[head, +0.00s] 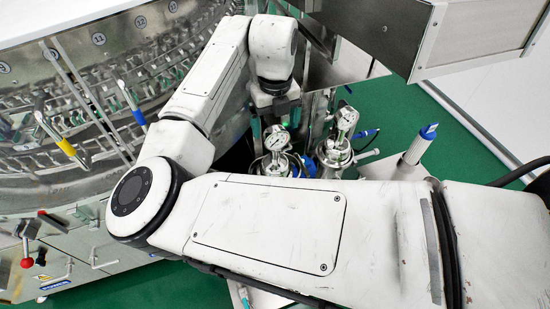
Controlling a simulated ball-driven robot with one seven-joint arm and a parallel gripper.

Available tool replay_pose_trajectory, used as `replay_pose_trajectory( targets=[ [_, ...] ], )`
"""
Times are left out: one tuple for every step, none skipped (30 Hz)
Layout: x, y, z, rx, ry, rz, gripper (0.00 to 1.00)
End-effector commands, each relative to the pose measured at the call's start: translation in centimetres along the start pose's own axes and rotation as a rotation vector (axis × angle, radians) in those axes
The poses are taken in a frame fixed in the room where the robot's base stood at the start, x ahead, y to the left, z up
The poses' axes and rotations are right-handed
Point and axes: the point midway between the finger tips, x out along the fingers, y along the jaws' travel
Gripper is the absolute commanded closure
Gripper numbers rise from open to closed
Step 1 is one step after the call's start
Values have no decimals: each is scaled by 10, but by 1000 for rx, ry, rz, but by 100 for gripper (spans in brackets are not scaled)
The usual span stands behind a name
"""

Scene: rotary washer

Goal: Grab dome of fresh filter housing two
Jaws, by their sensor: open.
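Two steel filter housings with round pressure gauges on top stand side by side near the middle of the head view. One housing (276,165) is at the left, and the other housing (334,152) is at the right. I cannot tell which of them is number two. My gripper (273,127) is open and points down just above the left housing, around or close behind its gauge. I see no contact. The fingertips are small and partly mixed with the gauge. My forearm hides the lower parts of both housings.
A large steel washer drum (75,125) with numbered stations and coloured-handled levers fills the left. A steel panel (480,35) overhangs at the upper right. A blue-topped steel post (417,146) stands right of the housings. Green floor (395,105) is clear behind it.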

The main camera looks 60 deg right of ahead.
Motion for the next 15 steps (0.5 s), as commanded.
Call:
replay_pose_trajectory(
  targets=[
    [6,1,-2,-2,2,1,9],
    [11,1,-3,-1,2,0,9],
    [17,2,-4,-1,3,0,9],
    [22,2,-5,-1,3,0,9],
    [26,2,-6,-1,3,-1,9],
    [32,2,-5,-2,2,-1,9],
    [35,2,-5,-2,2,0,9],
    [38,2,-5,-2,2,1,9],
    [41,2,-5,-2,2,0,9],
    [43,2,-5,-2,1,0,9],
    [44,2,-5,-2,1,0,9],
    [45,2,-5,-2,1,0,9],
    [45,2,-5,-2,1,0,9],
    [45,2,-5,-2,1,0,9],
    [45,2,-5,-1,1,0,9]
  ],
)
